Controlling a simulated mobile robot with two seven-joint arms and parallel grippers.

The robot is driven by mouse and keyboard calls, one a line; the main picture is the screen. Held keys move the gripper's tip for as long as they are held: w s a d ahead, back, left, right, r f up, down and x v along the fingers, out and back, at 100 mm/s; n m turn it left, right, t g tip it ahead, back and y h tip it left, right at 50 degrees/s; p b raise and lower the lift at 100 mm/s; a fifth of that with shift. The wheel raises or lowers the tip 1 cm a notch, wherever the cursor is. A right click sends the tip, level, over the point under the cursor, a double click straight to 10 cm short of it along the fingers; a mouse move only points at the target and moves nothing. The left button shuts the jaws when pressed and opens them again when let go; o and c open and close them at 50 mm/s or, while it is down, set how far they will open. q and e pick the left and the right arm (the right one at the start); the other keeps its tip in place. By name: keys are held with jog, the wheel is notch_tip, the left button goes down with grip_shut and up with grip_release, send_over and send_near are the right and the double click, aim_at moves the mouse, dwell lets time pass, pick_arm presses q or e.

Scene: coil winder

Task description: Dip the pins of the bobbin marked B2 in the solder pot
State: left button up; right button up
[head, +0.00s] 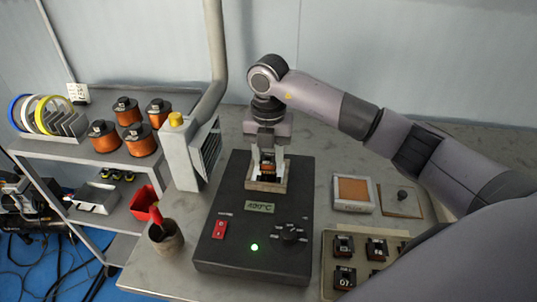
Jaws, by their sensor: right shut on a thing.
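The solder pot (234,249) is a dark box on the bench, with a lit temperature display, a red switch, a knob and a glowing green light. Its square pale-rimmed well (252,184) is at the back of its top. My right gripper (268,158) points straight down over the well and is shut on a small dark bobbin with an orange winding (269,168). The bobbin is at or just above the well. I cannot read its marking, and cannot tell whether its pins touch the solder. My left gripper is out of view.
A tray (328,270) of several small bobbins stands right of the pot, partly behind my right arm. A framed orange pad (353,191) and a knobbed plate (402,202) lie behind it. A cup (167,242) with a red-handled tool and a fume extractor (183,160) stand left.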

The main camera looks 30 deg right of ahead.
jog(key=shift+f+b, duration=0.5)
jog(key=shift+f, duration=0.35)
jog(key=shift+r, duration=0.15)
dwell(1.7)
jog(key=shift+r+p, duration=2.15)
jog(key=shift+r, duration=0.55)
